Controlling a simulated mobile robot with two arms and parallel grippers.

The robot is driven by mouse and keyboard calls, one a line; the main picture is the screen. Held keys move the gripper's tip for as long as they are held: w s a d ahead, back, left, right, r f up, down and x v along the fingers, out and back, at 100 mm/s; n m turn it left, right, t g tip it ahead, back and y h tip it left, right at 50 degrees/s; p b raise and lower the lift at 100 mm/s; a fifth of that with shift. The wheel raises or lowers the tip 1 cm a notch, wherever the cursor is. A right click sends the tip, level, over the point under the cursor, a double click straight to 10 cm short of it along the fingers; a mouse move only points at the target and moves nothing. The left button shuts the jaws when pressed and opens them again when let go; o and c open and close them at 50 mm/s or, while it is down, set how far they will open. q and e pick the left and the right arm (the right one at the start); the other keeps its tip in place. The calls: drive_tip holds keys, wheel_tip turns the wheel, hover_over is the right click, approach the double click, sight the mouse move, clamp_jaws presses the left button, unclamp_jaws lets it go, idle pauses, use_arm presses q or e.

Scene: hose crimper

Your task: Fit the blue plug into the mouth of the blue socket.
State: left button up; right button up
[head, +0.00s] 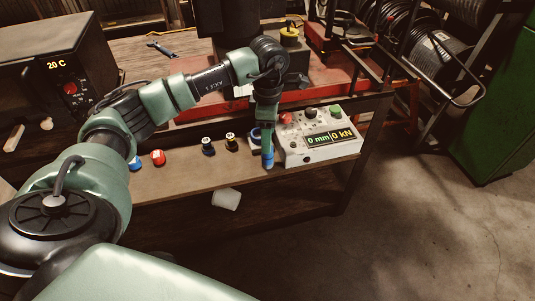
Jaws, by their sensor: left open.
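My left gripper (267,151) points down at the front of the workbench, just left of the control box. It is open; its fingers show edge-on, with blue at their lower end, and I cannot tell whether that blue is a finger or a part between them. A white and blue piece (255,143) sits right behind the gripper, partly hidden by it. A small blue piece with a white top (135,163) stands at the left, partly behind my arm. A dark bluish piece (207,147) stands mid-bench. I cannot tell which blue piece is plug or socket. My right gripper is out of view.
A red piece (158,157) and a black and yellow piece (231,142) stand on the bench (184,182). The control box (319,137) with knobs stands at the right. A white cup (226,199) is below the bench's front edge. A heater-like box (57,70) is far left.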

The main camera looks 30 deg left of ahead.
use_arm(q)
drive_tip(key=f, duration=0.1)
drive_tip(key=f+p, duration=0.1)
drive_tip(key=f, duration=0.1)
drive_tip(key=shift+s+f+p, duration=0.3)
drive_tip(key=shift+s, duration=0.05)
drive_tip(key=shift+w+f, duration=0.1)
drive_tip(key=shift+f, duration=0.35)
clamp_jaws()
